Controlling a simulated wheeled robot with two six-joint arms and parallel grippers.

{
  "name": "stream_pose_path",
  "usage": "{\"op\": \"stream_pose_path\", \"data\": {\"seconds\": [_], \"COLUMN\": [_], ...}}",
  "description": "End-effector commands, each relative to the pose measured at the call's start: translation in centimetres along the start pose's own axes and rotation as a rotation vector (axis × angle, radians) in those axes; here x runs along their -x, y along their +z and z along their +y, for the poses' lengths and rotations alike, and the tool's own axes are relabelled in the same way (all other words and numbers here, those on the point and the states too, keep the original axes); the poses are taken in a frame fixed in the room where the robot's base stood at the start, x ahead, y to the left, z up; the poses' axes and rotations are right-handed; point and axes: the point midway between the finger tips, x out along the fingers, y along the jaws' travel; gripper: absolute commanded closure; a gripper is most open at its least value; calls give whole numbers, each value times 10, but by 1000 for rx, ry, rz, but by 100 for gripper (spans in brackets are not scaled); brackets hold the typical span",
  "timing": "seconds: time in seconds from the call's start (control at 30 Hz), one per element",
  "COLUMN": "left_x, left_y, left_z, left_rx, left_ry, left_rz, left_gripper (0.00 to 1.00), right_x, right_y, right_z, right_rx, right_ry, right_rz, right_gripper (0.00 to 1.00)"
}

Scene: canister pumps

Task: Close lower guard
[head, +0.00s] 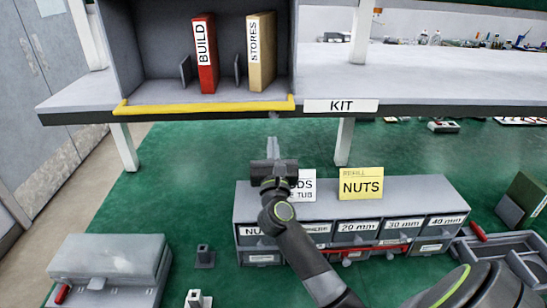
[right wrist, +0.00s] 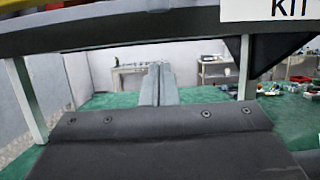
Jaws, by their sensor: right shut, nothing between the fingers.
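A yellow bar (head: 205,107), which looks like the guard, runs low along the front edge of the shelf bay. A sliver of yellow also shows at the top left of the right wrist view (right wrist: 18,4). My right gripper (head: 273,128) is just below and in front of the shelf edge, near the bar's right end. In the right wrist view its fingers (right wrist: 157,85) are together and empty, pointing under the shelf. I cannot tell whether they touch the shelf's underside. My left gripper is not in view.
A red BUILD binder (head: 204,55) and a tan STORES binder (head: 261,52) stand in the bay. A KIT label (head: 341,106) is on the shelf edge. Below are a grey drawer unit (head: 250,204) with a yellow NUTS card (head: 361,185) and a grey case (head: 110,258).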

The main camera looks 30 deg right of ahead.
Motion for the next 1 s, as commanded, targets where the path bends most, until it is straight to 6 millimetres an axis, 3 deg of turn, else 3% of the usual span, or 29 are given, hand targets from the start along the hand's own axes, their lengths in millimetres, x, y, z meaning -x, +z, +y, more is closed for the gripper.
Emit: {"op": "stream_pose_path", "data": {"seconds": [0.07,0.2,0.4,1.0], "left_x": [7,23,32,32], "left_y": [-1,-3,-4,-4], "left_z": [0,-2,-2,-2], "left_rx": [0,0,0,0], "left_ry": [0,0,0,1], "left_rz": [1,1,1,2], "left_gripper": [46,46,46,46], "right_x": [-20,-20,-23,-27], "right_y": [4,24,37,38], "right_z": [0,0,0,3], "right_rx": [4,-2,-1,-1], "right_ry": [-1,0,0,0], "right_rz": [-2,0,0,-1], "right_gripper": [100,100,100,100]}}
